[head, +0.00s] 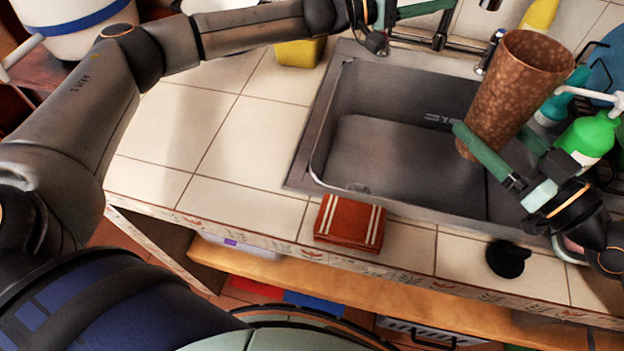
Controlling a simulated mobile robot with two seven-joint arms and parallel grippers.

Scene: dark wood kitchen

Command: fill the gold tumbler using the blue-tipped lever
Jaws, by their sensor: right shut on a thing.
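The tumbler (515,85), a speckled copper-brown cup, is held tilted over the right part of the sink. My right gripper (492,133) is shut on its lower part, one finger in front and the other partly hidden behind it. My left gripper (440,18) is at the top edge by the chrome tap fittings (430,44). Its fingers are partly cut off, so I cannot tell whether it is open. The blue tip of the lever cannot be made out.
The steel sink (390,160) looks empty. A green pump bottle (585,138) and a teal bottle (553,108) stand right of the tumbler. A yellow sponge (298,53) is behind left, a folded red cloth (349,222) in front. The tiled counter (240,140) left of the sink is clear.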

